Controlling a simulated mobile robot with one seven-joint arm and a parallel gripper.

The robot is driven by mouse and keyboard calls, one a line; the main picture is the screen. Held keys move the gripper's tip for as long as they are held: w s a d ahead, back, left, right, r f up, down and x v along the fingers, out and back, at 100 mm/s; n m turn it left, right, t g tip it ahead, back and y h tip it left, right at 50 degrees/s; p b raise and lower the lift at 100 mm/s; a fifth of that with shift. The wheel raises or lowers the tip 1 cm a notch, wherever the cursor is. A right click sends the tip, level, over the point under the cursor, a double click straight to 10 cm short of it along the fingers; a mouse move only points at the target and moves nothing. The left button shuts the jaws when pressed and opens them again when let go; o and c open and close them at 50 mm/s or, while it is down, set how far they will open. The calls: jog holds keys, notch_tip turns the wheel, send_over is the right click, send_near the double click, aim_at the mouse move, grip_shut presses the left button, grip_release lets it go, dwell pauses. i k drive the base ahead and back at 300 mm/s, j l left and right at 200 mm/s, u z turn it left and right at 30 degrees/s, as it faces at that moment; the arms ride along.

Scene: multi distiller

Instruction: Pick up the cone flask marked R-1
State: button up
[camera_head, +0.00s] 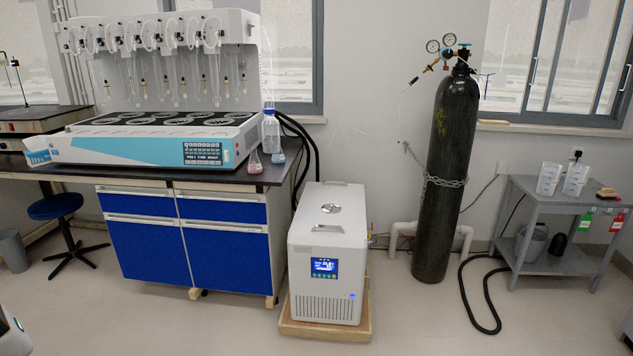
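Two small cone flasks stand upright on the dark bench top near its right end, just right of the multi distiller (120,150). One flask (255,164) holds pink liquid and stands closer to the front edge. The other flask (278,158) holds blue liquid and stands slightly right and behind. Any marking such as R-1 is too small to read on either flask.
A clear bottle (270,131) stands behind the flasks. A white chiller (328,250) on a wooden base stands right of the blue-fronted bench (233,258). A black gas cylinder (448,170) and grey cart (565,262) are farther right. The foreground floor is mostly clear.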

aim_at(278, 157)
jog(key=i, duration=2.55)
jog(key=i+l+u, duration=0.2)
jog(key=i, duration=0.4)
jog(key=j, duration=0.1)
